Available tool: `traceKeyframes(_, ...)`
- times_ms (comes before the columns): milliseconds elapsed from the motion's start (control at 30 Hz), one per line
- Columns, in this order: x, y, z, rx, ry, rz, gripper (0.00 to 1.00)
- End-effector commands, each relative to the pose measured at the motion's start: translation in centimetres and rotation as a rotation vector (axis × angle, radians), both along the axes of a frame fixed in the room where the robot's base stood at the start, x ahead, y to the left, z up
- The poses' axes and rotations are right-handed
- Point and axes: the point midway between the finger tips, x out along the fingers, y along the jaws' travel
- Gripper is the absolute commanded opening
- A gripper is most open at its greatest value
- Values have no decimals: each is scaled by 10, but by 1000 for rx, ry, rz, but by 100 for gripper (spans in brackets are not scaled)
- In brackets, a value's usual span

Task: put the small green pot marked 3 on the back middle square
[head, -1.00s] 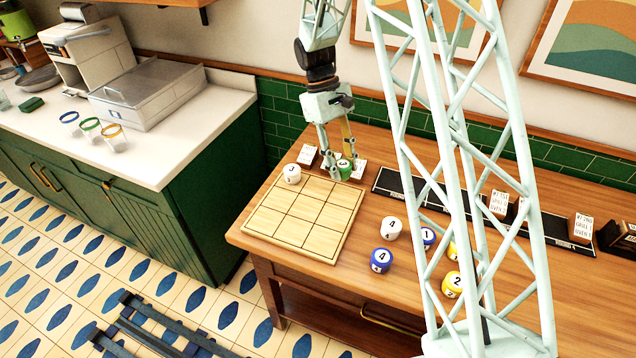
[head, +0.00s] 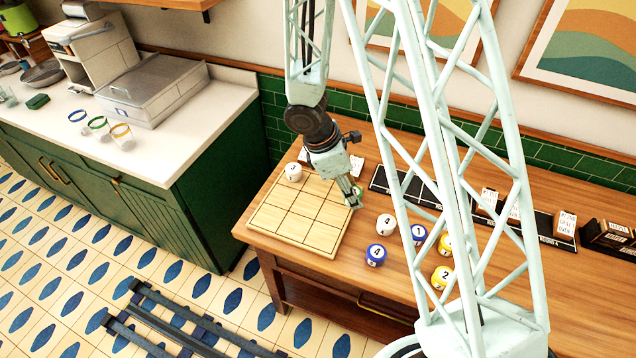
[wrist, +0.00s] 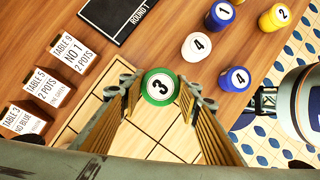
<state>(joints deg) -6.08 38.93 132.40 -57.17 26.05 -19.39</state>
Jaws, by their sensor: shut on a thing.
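The small green pot marked 3 (wrist: 160,87) has a white top and sits between the fingertips of my gripper (wrist: 158,92), which is shut on it. In the head view my gripper (head: 353,195) is at the right edge of the wooden grid board (head: 290,215), near its back right corner. Only a little green shows there; the fingers hide most of the pot. Its height above the board is hard to tell. The back middle square (head: 316,187) lies left of my gripper and looks empty. A white pot (head: 294,172) stands at the board's back left corner.
Right of the board stand a white pot 4 (head: 385,224), a blue pot 4 (head: 375,254), a blue pot 1 (head: 418,234) and a yellow pot 2 (head: 441,278). Cards (wrist: 69,50) stand behind the board. A black strip (head: 400,186) lies to the right.

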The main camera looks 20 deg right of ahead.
Motion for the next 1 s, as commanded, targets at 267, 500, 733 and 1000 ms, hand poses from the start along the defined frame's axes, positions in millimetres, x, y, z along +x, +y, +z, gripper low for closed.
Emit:
traceKeyframes(267,-12,6,0,0,1,61,18)
traceKeyframes(500,-13,7,0,0,-1,66,18)
traceKeyframes(733,-12,7,0,0,0,66,18)
traceKeyframes(1000,6,14,0,0,-1,65,18)
